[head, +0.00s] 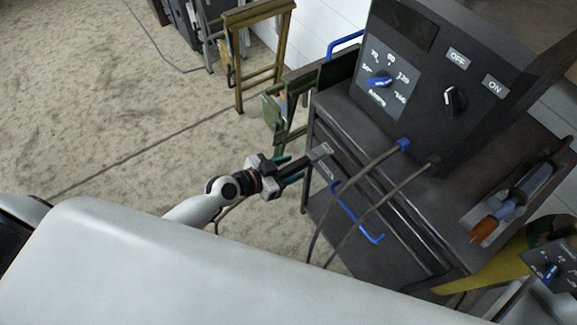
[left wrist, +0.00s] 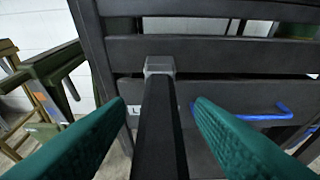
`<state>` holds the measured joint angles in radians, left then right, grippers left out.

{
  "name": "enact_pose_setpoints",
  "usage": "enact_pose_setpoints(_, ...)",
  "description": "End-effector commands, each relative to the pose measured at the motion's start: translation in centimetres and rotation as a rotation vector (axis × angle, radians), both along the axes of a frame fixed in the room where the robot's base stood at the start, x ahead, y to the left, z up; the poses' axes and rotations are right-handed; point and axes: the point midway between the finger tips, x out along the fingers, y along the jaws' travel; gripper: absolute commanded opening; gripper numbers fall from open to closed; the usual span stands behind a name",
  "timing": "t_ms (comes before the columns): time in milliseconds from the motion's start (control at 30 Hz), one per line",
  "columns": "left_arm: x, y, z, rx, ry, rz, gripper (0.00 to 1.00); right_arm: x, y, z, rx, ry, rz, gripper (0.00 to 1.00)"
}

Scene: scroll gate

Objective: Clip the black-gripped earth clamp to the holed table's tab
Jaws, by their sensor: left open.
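My left gripper (head: 288,173) is open in front of the dark cart, its teal fingers spread apart. A black bar with a grey squared end (head: 319,151), which looks like the black-gripped earth clamp, extends from the gripper toward the cart. In the left wrist view the black grip (left wrist: 160,125) runs between the two teal fingers, with a visible gap on both sides. Its grey end (left wrist: 159,66) points away, in front of the cart's dark slats. Whether the end touches the cart is unclear. I cannot make out the holed table or its tab. My right gripper is not in view.
The dark cart (head: 405,205) carries a black welding machine (head: 425,105) with dials and two hanging cables (head: 362,180). A blue handle (head: 355,215) juts from the cart's front. Wooden trestles (head: 258,58) and green frames stand behind. The floor at left is open.

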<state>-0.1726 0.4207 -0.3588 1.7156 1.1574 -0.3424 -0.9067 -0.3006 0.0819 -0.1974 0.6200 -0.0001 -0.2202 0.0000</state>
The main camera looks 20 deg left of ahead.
Motion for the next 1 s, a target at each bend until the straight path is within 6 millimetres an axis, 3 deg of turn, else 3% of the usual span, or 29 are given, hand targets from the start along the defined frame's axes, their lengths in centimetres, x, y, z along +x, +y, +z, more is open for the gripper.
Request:
enact_pose_setpoints(200, 0.00, 0.01, -0.03, 0.000, 0.000, 0.000, 0.49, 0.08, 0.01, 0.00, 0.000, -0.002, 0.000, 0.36)
enact_pose_setpoints(500, 0.00, 0.03, -0.01, 0.000, 0.000, 0.001, 0.00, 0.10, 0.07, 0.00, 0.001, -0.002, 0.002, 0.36)
enact_pose_setpoints(567, 0.00, 0.03, -0.01, 0.000, 0.000, 0.001, 0.00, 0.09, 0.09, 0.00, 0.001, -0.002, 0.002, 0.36)
enact_pose_setpoints(600, -0.01, 0.03, -0.01, 0.000, 0.000, 0.001, 0.19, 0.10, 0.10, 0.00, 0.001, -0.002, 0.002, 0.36)
enact_pose_setpoints(733, -0.01, 0.03, -0.01, 0.000, 0.000, 0.001, 0.00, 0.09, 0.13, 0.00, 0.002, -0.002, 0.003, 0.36)
enact_pose_setpoints(1000, 0.02, 0.07, 0.10, -0.001, -0.003, 0.002, 0.00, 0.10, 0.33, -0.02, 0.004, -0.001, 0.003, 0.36)
